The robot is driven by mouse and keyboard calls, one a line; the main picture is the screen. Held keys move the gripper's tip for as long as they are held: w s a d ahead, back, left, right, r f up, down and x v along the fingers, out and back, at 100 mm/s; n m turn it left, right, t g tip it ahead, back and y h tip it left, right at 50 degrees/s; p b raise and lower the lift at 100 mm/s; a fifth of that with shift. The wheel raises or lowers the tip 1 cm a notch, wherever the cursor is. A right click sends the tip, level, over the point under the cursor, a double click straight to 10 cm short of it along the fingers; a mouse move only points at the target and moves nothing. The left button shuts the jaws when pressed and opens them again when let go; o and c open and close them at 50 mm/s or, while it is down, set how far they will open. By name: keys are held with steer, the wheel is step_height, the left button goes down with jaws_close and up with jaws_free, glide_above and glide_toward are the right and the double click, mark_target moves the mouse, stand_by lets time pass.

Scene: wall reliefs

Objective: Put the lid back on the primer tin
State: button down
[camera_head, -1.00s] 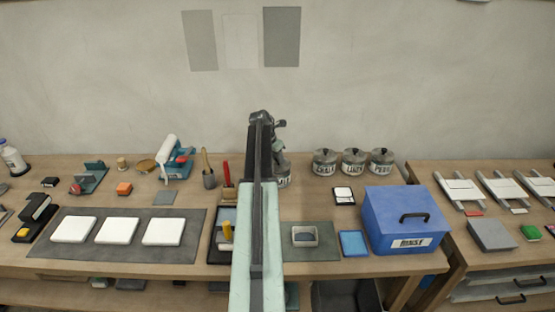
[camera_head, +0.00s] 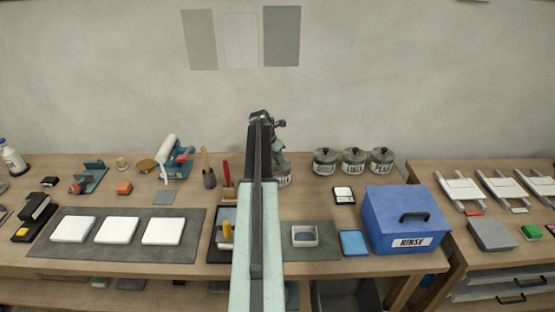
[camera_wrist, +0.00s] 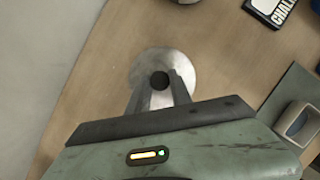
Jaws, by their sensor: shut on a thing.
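In the wrist view, my gripper (camera_wrist: 160,84) is shut on the dark knob of a round silver lid (camera_wrist: 155,60). In the head view, a grey tin (camera_head: 284,180) stands at the back of the bench, partly hidden behind my arm, and its label is only partly visible. My gripper is over this tin, mostly hidden by the arm. The lid looks level and covers whatever is under it. I cannot tell whether it rests on the tin's rim or is slightly above it.
Several lidded tins (camera_head: 353,162) stand close to the right. A blue rinse box (camera_head: 405,220) is at the front right. A white-and-black card (camera_head: 343,195) and a grey mat (camera_head: 322,250) with a small tray lie nearer.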

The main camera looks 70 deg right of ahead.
stand_by(0.3)
steer(key=c, duration=0.6)
jaws_free()
step_height(320, 180, up, 7)
steer(key=p, duration=0.7)
jaws_close()
stand_by(1.3)
steer(key=shift+f, duration=0.15)
steer(key=shift+w+f+b, duration=0.1)
steer(key=shift+f+b, duration=2.55)
steer(key=shift+b, duration=0.15)
